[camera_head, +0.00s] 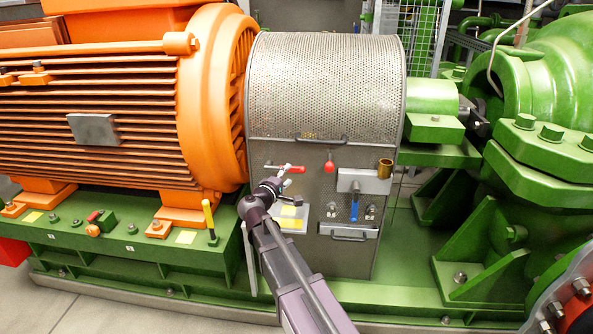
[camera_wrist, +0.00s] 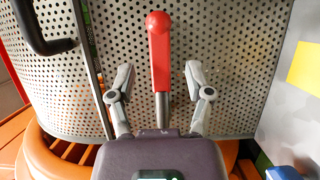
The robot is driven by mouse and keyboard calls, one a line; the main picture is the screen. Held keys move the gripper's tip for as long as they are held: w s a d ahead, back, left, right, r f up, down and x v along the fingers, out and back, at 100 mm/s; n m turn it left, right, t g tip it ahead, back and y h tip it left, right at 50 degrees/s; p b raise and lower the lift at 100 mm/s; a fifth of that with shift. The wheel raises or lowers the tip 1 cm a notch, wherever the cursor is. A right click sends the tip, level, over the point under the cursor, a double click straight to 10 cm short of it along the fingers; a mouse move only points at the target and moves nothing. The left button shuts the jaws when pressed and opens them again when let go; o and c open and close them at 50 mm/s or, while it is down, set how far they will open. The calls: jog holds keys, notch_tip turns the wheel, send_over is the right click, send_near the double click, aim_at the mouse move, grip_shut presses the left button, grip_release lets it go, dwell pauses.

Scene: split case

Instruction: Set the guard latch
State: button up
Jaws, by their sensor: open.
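A red-handled latch lever (camera_head: 296,169) lies roughly level on the front of the perforated guard (camera_head: 325,85), just below the guard's seam, its red end pointing right. My gripper (camera_head: 284,180) is open at the lever. In the wrist view, the lever's red grip (camera_wrist: 159,50) and metal shank stand between the two spread fingers of my gripper (camera_wrist: 159,80). A gap shows on both sides, and neither finger visibly touches it. The lever's pivot is hidden behind my gripper body in the wrist view.
A second red knob (camera_head: 329,164) sits to the right of the lever. A black handle (camera_head: 320,139) is above. A brass cup (camera_head: 385,168), a blue lever (camera_head: 354,207) and a yellow-labelled plate (camera_head: 290,224) are nearby. The orange motor (camera_head: 110,110) stands left.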

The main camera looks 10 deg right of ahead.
aim_at(293, 170)
jog(key=shift+x, duration=2)
